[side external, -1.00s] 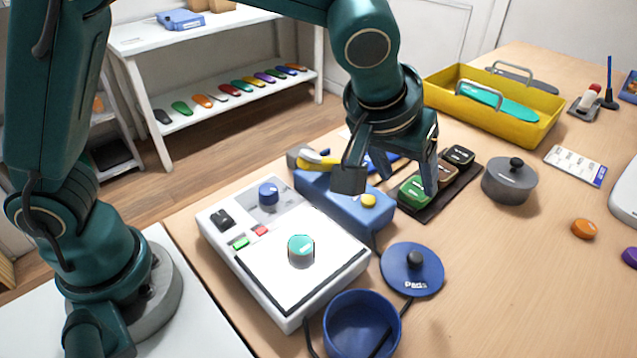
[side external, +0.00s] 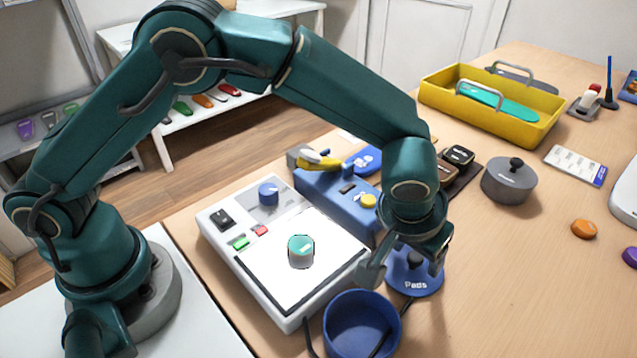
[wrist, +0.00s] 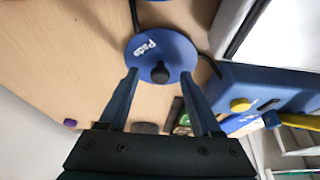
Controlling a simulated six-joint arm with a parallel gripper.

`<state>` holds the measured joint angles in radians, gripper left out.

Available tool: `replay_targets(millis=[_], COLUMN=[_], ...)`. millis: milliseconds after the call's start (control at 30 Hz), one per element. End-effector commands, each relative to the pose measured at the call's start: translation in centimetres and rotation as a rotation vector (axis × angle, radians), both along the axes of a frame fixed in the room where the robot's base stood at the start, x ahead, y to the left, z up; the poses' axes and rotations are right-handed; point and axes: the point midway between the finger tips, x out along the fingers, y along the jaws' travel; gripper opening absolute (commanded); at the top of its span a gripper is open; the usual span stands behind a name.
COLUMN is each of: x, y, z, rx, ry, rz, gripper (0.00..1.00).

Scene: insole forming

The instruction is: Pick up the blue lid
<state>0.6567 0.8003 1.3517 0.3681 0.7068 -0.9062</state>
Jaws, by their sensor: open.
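The blue lid (side external: 416,281) is a round disc with a black knob and the white word "Pads". It lies flat on the wooden table beside an open blue pot (side external: 362,322). In the wrist view the lid (wrist: 165,52) shows whole, with its knob (wrist: 160,73) between the fingertips. My gripper (side external: 405,272) is open above the lid, one finger on each side of the knob in the side view. In the wrist view my gripper (wrist: 158,78) has its tips over the lid's near edge. I cannot tell how high the tips are above it.
A white machine (side external: 290,292) with a teal knob stands left of the lid, and a blue device (side external: 335,207) behind it. A grey lidded pot (side external: 509,184) and a yellow caddy (side external: 530,128) stand farther right and back. A dark cable runs near the lid.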

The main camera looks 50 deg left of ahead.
Motion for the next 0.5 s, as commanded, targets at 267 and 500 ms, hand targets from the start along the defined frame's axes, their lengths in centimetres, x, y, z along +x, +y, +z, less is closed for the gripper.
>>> replay_targets(millis=[267,500], x=[-0.01,-0.01], y=[0.01,0.0], z=[0.03,0.04], rx=[0.0,0.0], ry=[0.0,0.0], rz=[0.0,0.0], gripper=[0.0,0.0])
